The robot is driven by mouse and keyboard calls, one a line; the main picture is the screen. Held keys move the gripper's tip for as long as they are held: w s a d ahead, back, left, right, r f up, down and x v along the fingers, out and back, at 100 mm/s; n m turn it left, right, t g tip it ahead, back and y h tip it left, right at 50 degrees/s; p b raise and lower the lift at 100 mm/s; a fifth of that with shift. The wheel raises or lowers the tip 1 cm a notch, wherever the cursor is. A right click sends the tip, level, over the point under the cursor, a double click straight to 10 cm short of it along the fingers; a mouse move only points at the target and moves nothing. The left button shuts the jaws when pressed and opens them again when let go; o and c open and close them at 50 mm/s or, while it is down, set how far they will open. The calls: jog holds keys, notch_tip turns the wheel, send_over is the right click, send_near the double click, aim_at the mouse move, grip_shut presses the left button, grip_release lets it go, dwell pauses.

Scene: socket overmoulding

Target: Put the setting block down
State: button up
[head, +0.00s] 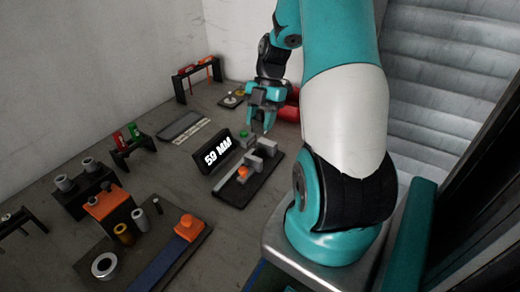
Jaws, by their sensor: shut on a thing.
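My gripper (261,118), teal with grey fingers, points down above the far end of a black fixture plate (236,198) in the head view. It is shut on a small grey piece, which I take as the setting block; the fingers largely hide it. A small grey block with a green top (244,137) is just below and left of the fingers. I cannot tell whether the held piece touches it or the plate. Grey blocks (266,147) and an orange knob (242,172) are on the plate.
Behind are a grey tray (180,127), a round-part plate (232,99) and red cylinders (290,108). Racks (132,146) and an orange-topped stand (107,201) are at left.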

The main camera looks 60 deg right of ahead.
aim_at(261, 150)
notch_tip(261, 150, down, 10)
jog(key=shift+f, duration=0.15)
jog(key=shift+f, duration=0.1)
dwell(0.3)
jog(key=o, duration=1.2)
